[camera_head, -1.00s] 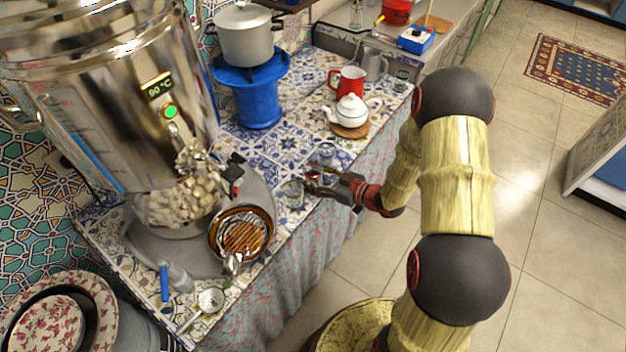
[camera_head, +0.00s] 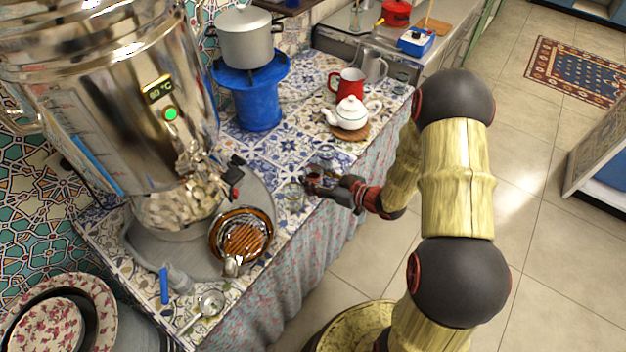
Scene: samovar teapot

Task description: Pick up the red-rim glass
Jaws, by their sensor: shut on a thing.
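My gripper (camera_head: 322,184) reaches in from the right over the front edge of the tiled counter. Its fingers are shut on a small glass with a red rim (camera_head: 313,176), which is mostly hidden by them. The glass looks upright and at counter height; I cannot tell whether it touches the counter. A clear glass (camera_head: 294,196) stands just left of the gripper, close to it. Another clear glass (camera_head: 326,155) stands just behind.
A white teapot (camera_head: 351,113) on a wooden trivet and a red mug (camera_head: 348,86) stand behind the gripper. A blue stand (camera_head: 257,105) bears a pot (camera_head: 246,38).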

